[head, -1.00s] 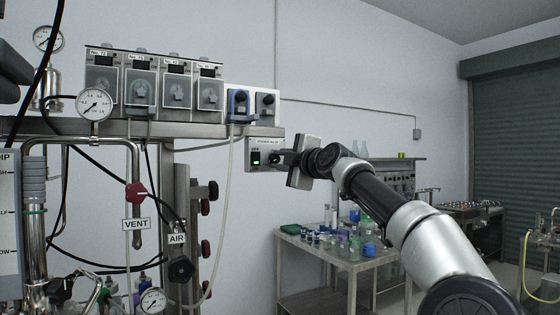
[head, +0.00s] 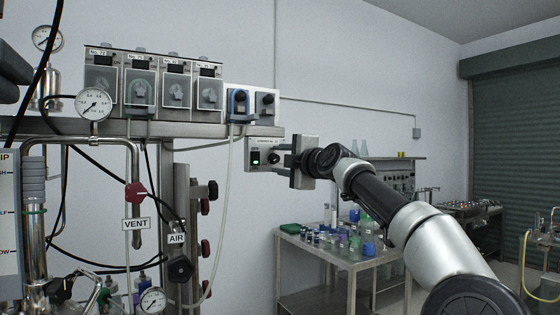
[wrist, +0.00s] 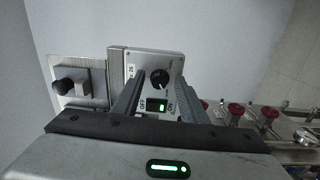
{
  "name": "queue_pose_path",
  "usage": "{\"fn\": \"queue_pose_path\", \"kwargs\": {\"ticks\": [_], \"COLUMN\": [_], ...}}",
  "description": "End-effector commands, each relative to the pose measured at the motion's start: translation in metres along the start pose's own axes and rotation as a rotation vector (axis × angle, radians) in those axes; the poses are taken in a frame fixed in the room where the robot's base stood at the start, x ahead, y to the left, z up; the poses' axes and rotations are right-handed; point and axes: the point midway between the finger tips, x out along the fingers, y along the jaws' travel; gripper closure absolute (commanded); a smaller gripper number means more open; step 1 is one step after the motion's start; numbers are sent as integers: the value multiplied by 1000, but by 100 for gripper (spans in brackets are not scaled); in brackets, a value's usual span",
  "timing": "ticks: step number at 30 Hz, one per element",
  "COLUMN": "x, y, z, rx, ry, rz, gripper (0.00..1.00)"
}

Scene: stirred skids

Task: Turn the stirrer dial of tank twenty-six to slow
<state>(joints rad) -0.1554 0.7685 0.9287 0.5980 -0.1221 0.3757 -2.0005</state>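The stirrer box (head: 262,153) is a small pale panel under the right end of the shelf. It carries a black dial (head: 274,157) and a green-lit switch (head: 256,157). Its label is too small to read surely in the head view. My gripper (head: 283,157) is just right of the box, fingers apart, pointing at the dial. In the wrist view the dial (wrist: 160,78) shows between my two open fingers (wrist: 161,87), with clear space on both sides. A white pointer mark is on the dial, but the scale words are too small to read.
Two grey-blue modules with black knobs (head: 266,104) sit on the shelf just above the box. A black knob plate (wrist: 83,87) is left in the wrist view. A hose (head: 231,190) hangs left of the box. A glassware table (head: 345,262) stands below right.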

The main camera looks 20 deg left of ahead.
Motion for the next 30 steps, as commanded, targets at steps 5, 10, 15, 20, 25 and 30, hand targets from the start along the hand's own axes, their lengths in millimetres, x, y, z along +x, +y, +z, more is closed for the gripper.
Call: {"fn": "queue_pose_path", "kwargs": {"ticks": [5, 10, 15, 20, 25, 30], "x": [0, -4, -27, -63, -99, -132], "y": [0, -1, -5, -7, -5, -4], "z": [0, 0, 2, 2, 3, 3], "rx": [1, 1, -3, -4, -1, -1], "ry": [0, 0, -2, -4, -5, -6], "rz": [0, 1, 1, 0, 1, 1], "gripper": [61, 61, 61, 61, 61, 61]}}
